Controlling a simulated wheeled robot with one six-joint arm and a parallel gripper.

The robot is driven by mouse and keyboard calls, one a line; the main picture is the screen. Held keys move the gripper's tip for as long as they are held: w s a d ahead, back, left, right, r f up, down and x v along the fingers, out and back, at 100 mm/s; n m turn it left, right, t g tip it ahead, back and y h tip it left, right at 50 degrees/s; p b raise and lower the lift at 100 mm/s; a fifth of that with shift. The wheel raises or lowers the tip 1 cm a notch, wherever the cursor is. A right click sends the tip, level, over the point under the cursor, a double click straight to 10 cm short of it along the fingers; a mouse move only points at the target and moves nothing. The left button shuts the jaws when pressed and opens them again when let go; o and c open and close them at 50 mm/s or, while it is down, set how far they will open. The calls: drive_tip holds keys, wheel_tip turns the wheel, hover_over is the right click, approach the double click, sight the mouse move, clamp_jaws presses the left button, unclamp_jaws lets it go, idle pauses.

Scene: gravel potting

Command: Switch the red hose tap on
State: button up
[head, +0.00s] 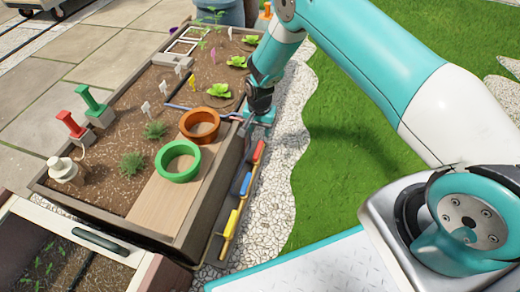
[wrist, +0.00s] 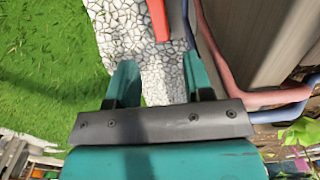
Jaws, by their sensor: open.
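The red hose tap (head: 71,124) stands on a grey block at the left side of the raised soil bed in the head view. Its red handle leans, but I cannot tell whether it is on or off. A green tap (head: 91,100) stands just beyond it. My gripper (head: 262,117) is at the opposite, right edge of the bed, well apart from the taps. In the wrist view my gripper (wrist: 161,78) is open, with bare white stones between its fingers. The taps do not show in the wrist view.
An orange pot ring (head: 199,126) and a green one (head: 178,161) stand in the bed between my gripper and the taps. Red and blue hoses (wrist: 280,97) run near the bed wall. A rail with coloured handles (head: 245,184) lines the bed's right side.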

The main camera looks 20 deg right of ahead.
sight(260, 146)
wheel_tip(260, 146, down, 9)
drive_tip(key=b, duration=0.4)
drive_tip(key=shift+r, duration=0.1)
clamp_jaws()
drive_tip(key=shift+d, duration=0.1)
